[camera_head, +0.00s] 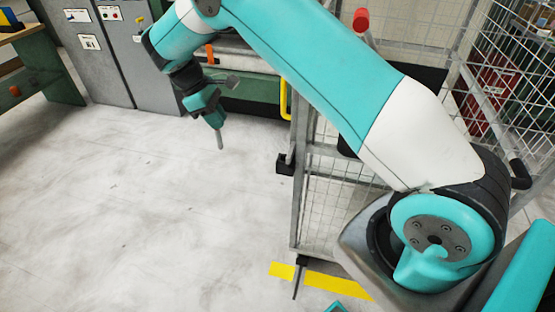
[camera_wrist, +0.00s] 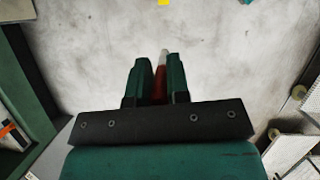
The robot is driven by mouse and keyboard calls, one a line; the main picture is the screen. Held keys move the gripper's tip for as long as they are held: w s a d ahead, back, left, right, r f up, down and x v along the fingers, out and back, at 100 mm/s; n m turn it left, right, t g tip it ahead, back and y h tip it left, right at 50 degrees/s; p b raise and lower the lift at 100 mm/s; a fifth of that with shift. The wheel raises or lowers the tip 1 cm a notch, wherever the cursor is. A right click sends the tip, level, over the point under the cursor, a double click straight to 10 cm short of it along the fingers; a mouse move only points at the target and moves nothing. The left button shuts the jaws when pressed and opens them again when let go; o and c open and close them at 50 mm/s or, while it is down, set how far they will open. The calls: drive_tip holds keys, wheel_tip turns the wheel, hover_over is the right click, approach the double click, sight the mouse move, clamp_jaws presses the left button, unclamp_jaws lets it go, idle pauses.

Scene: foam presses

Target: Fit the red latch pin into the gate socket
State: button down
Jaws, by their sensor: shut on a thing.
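My gripper (camera_head: 215,122) points downward above open floor, left of the mesh gate. In the wrist view my gripper (camera_wrist: 160,64) is shut on the red latch pin (camera_wrist: 160,82). The pin's red body sits between the two fingers, and its pale tip reaches past them. In the head view the pin's grey shank (camera_head: 220,141) hangs below the fingers. The wire mesh gate (camera_head: 335,205) stands to the right. A black bracket (camera_head: 285,164) juts from its left post and may be the socket; I cannot tell. The pin is apart from it.
A green-based machine with a yellow handle (camera_head: 285,98) stands behind the gripper. Grey cabinets (camera_head: 95,50) and a green bench (camera_head: 45,70) are at the back left. Yellow floor tape (camera_head: 325,281) lies under the gate. The floor at left is clear.

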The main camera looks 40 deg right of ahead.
drive_tip(key=s+d+p, duration=0.5)
drive_tip(key=s+d, duration=0.7)
drive_tip(key=d, duration=0.2)
wheel_tip(320, 180, down, 7)
drive_tip(key=p, duration=0.1)
drive_tip(key=shift+w+a, duration=0.25)
drive_tip(key=shift+a, duration=0.05)
drive_tip(key=c, duration=1.1)
unclamp_jaws()
drive_tip(key=shift+r, duration=0.1)
